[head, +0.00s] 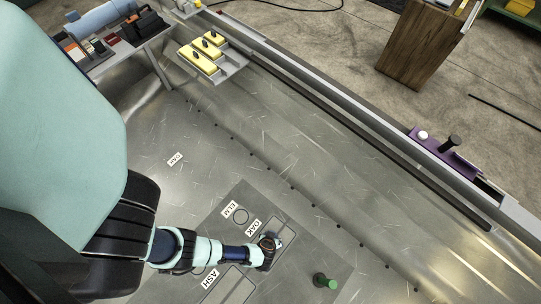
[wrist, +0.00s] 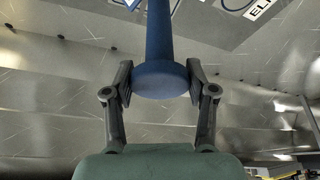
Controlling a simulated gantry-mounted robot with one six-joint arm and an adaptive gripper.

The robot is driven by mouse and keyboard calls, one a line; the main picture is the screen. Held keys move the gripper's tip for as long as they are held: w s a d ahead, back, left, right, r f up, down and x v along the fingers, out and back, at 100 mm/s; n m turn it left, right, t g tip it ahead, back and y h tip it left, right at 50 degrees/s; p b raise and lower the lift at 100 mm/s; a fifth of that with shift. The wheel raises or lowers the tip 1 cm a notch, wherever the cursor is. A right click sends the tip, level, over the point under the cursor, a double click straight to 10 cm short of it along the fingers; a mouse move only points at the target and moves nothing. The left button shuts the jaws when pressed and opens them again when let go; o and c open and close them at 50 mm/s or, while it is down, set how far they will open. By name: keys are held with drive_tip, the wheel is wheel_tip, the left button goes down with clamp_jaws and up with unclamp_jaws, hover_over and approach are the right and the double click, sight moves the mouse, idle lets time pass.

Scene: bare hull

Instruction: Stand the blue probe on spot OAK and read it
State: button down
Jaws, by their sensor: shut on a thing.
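The blue probe (wrist: 158,40), a straight shaft with a round blue disc, is held between the two dark fingers of my gripper (wrist: 160,74) in the wrist view. My gripper is shut on it at the disc. In the head view my gripper (head: 269,244) is over the grey plate (head: 318,252), beside the label OAK (head: 253,228). The probe cannot be made out there, and I cannot tell whether it touches the plate. The label ELM (head: 229,210) is by a ring, and the label ASH (head: 210,279) is by a pale rectangle. ELM also shows in the wrist view (wrist: 261,8).
A green knobbed piece (head: 323,281) stands on the plate to the right. A second OAK label (head: 174,159) lies on the bare hull floor. A tray (head: 236,66) with yellow blocks (head: 197,59) is at the top. A purple bracket (head: 447,152) sits on the right rim.

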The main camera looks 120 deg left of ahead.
drive_tip(key=shift+f+b, duration=0.6)
drive_tip(key=shift+c, duration=1.4)
unclamp_jaws()
drive_tip(key=v, duration=1.2)
